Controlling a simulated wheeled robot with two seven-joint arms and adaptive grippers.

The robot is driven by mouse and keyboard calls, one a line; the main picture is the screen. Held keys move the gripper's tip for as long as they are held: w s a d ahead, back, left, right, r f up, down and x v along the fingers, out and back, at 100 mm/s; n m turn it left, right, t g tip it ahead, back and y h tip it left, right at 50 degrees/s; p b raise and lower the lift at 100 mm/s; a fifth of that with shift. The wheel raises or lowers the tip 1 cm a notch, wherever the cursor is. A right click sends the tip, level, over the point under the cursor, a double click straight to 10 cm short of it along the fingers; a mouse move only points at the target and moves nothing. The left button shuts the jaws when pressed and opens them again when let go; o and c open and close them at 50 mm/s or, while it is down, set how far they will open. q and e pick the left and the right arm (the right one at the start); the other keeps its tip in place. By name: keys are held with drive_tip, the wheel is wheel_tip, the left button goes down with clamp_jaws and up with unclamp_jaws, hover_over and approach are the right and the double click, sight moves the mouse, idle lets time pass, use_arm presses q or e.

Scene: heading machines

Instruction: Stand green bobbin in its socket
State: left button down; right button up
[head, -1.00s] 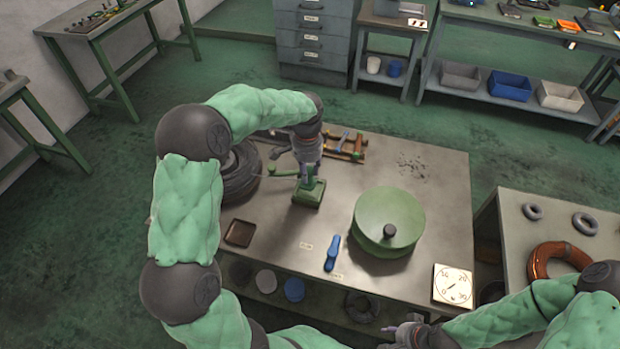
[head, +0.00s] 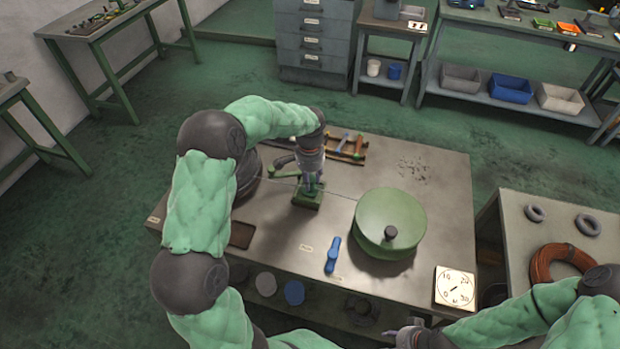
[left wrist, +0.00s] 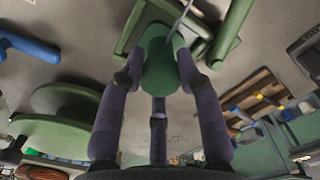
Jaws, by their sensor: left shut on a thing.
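My left gripper (head: 312,186) is over the small green block-shaped fixture (head: 306,200) on the bench. In the left wrist view its fingers (left wrist: 158,78) are shut on a rounded green piece, which I take for the green bobbin (left wrist: 158,62). The green fixture (left wrist: 128,36) lies right behind the bobbin there. The bobbin's lower end and the socket are hidden, so I cannot tell whether it is seated. My right gripper (head: 405,335) is at the bottom edge, away from the bench top; its jaws are too small to judge.
A large green drum (head: 390,222) with a dark knob stands right of the fixture. A blue tool (head: 333,254) lies in front. A wooden rack (head: 347,148) with coloured pieces is behind. A dark tray (head: 241,234) and dark wheel (head: 246,175) are left. A dial plate (head: 456,287) is front right.

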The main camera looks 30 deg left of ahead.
use_arm(q)
drive_tip(key=c, duration=0.9)
unclamp_jaws()
drive_tip(key=shift+o, duration=0.2)
wheel_tip(320, 180, up, 12)
drive_tip(key=p, duration=0.2)
drive_tip(key=shift+r, duration=0.15)
